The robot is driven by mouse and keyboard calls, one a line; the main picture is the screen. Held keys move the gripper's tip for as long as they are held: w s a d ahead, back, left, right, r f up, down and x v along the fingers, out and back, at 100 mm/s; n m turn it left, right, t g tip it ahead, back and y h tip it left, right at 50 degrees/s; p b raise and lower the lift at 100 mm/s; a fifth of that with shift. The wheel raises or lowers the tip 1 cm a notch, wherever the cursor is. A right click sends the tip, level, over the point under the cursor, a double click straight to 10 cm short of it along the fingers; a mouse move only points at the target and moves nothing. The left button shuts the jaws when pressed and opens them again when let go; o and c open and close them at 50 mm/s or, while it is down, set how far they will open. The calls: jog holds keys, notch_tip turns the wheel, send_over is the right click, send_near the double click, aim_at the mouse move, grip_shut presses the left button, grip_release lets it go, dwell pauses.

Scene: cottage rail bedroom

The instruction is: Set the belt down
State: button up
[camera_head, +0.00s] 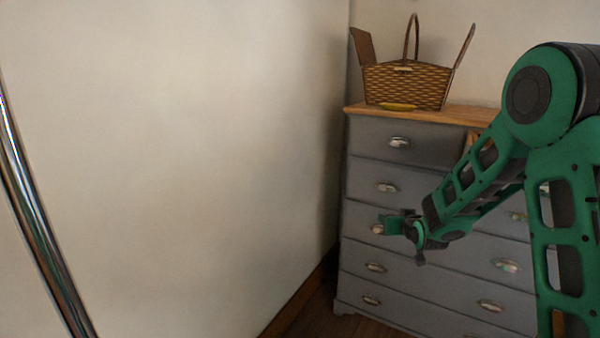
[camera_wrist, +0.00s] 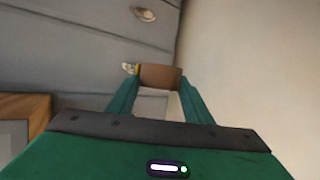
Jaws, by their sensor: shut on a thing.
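The belt (camera_wrist: 160,76) shows in the wrist view as a brown rolled band between my fingertips, with a small pale piece, perhaps its buckle, at its left end. My gripper (camera_head: 393,225) is shut on it and holds it in the air in front of the grey dresser (camera_head: 390,163). In the head view I cannot make the belt out; my gripper and arm hide it or it is too small. The wrist view also shows my gripper (camera_wrist: 158,82) with one green finger on each side of the belt.
The right of the top is behind my arm. A bare wall (camera_head: 180,150) lies to the left.

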jog(key=s+f, duration=0.4)
jog(key=f, duration=0.4)
jog(key=s+f, duration=0.4)
jog(key=f, duration=0.4)
jog(key=v, duration=0.6)
jog(key=shift+r, duration=0.25)
